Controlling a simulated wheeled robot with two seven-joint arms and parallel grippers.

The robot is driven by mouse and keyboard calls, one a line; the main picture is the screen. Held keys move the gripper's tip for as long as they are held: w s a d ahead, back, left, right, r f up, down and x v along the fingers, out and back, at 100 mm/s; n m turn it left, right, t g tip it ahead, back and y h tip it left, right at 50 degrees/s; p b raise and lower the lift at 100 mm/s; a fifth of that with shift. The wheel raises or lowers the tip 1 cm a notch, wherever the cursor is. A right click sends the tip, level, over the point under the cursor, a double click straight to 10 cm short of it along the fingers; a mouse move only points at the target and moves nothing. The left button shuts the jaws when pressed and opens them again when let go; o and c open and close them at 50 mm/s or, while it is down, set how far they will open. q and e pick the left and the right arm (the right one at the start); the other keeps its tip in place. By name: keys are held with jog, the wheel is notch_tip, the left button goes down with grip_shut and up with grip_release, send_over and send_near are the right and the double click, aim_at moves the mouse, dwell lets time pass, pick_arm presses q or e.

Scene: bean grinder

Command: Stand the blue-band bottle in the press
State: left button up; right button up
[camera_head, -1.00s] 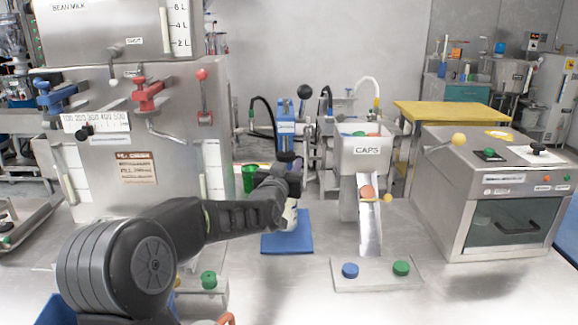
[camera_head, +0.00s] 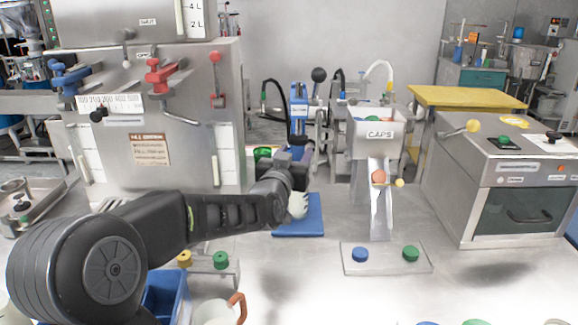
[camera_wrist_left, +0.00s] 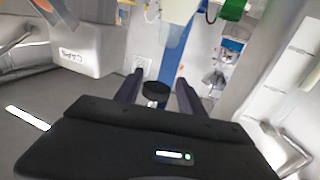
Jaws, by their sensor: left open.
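A cream and clear shape (camera_wrist_left: 178,14) in the left wrist view looks like the same bottle, beyond the fingertips. I cannot make out its blue band. My right gripper is not in view.
The caps dispenser (camera_head: 380,135) with its chute stands right of the mat, above a plate with blue and green buttons (camera_head: 388,257). The large steel filling machine (camera_head: 150,140) is at left. A steel oven-like box (camera_head: 510,190) is at right. A blue bin (camera_head: 165,297) is in front.

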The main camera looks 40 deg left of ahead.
pick_arm(q)
jog(key=v, duration=0.5)
jog(key=shift+s+d, duration=0.15)
jog(key=shift+s, duration=0.15)
